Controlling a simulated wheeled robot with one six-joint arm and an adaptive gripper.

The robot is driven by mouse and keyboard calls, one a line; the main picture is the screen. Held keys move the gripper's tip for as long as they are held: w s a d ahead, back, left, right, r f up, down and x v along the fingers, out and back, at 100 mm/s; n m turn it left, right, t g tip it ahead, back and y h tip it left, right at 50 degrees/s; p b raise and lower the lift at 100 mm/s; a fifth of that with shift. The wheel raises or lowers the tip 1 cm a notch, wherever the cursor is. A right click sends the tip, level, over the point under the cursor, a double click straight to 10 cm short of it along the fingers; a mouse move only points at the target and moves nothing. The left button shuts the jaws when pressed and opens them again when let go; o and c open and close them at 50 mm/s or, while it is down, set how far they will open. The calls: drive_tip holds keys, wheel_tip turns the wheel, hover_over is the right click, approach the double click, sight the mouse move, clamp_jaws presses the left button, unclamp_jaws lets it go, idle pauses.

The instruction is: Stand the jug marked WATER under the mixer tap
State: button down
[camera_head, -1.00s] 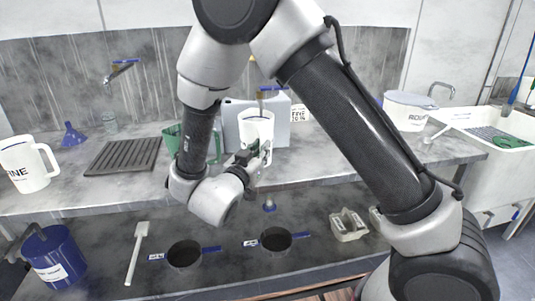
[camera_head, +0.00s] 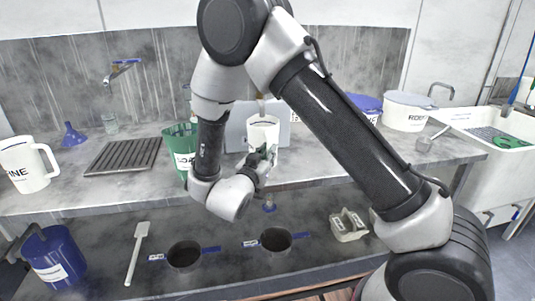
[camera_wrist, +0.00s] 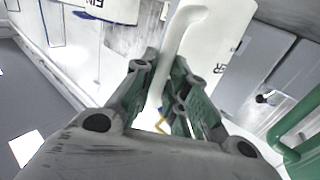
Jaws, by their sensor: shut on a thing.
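A white jug (camera_head: 263,134) is at the middle of the worktop, in front of a grey box. My gripper (camera_head: 266,158) is at its near side and shut on its handle. In the wrist view the white handle (camera_wrist: 178,45) runs between the fingers (camera_wrist: 165,100). The jug's wall (camera_wrist: 214,40) there shows only part of a dark marking, so I cannot read a full WATER label. Another tap (camera_head: 261,103) shows just behind and above the held jug, partly hidden. I cannot tell whether the jug's base touches the worktop.
A green jug (camera_head: 180,140) stands left of my arm, partly hidden. A white jug marked "...NE" (camera_head: 22,165) stands at far left. White lidded tub (camera_head: 405,113) and sink (camera_head: 490,118) are right.

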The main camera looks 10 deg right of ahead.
drive_tip(key=c, duration=1.4)
unclamp_jaws()
drive_tip(key=shift+c, duration=0.2)
